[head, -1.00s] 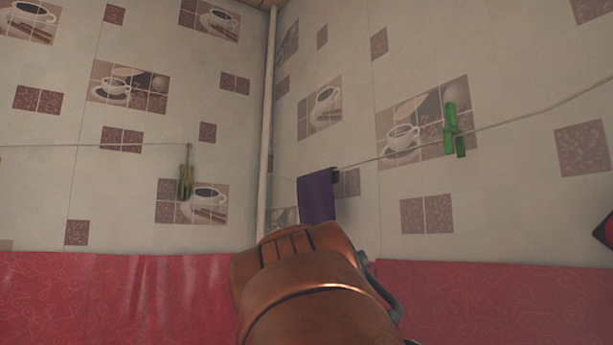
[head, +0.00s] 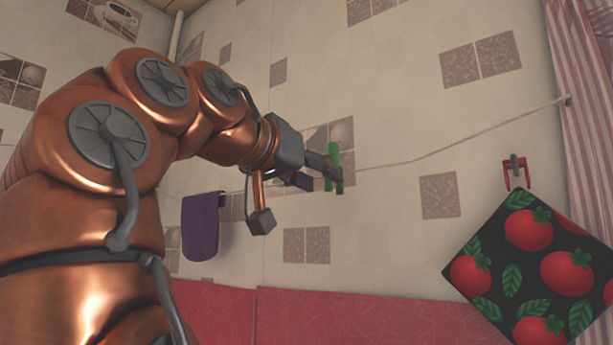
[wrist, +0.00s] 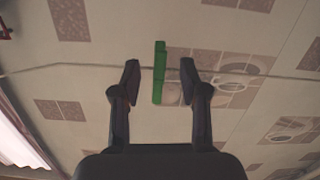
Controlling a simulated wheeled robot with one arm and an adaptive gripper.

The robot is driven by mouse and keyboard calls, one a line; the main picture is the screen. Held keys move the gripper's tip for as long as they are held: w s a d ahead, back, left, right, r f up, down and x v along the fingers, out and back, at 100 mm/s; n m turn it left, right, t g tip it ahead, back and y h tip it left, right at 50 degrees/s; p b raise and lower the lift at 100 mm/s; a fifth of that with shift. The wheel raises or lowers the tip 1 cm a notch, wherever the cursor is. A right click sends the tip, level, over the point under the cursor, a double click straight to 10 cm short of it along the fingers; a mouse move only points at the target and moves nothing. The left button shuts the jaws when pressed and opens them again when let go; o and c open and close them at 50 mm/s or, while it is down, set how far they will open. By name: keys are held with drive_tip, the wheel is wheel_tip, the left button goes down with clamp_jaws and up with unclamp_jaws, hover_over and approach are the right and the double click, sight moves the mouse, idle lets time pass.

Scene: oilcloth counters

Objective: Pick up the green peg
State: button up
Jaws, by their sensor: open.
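The green peg (head: 334,168) hangs on the cord along the tiled wall, right of centre in the head view. My gripper (head: 322,170) is at the peg, and its dark fingers partly hide it there. In the wrist view the green peg (wrist: 160,75) stands between the two spread fingertips of my gripper (wrist: 160,80). My gripper is open.
The cord (head: 450,149) runs right to a wall hook near a striped curtain (head: 585,90). A purple cloth (head: 201,226) hangs left of the peg. A tomato-patterned pot holder (head: 530,262) hangs from a red hook at lower right. Red oilcloth (head: 300,315) lies below.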

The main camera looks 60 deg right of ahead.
sight(333, 147)
wheel_tip(333, 147, up, 3)
drive_tip(key=a+m+h, duration=0.1)
drive_tip(key=a, duration=0.2)
drive_tip(key=shift+s+d+r, duration=0.1)
drive_tip(key=shift+s+d, duration=0.05)
drive_tip(key=shift+d, duration=1.2)
drive_tip(key=shift+s+d, duration=0.2)
drive_tip(key=shift+d, duration=1.15)
drive_tip(key=shift+s+d+r, duration=0.1)
drive_tip(key=shift+s+d, duration=0.05)
drive_tip(key=shift+d, duration=1.2)
drive_tip(key=shift+a, duration=0.1)
clamp_jaws()
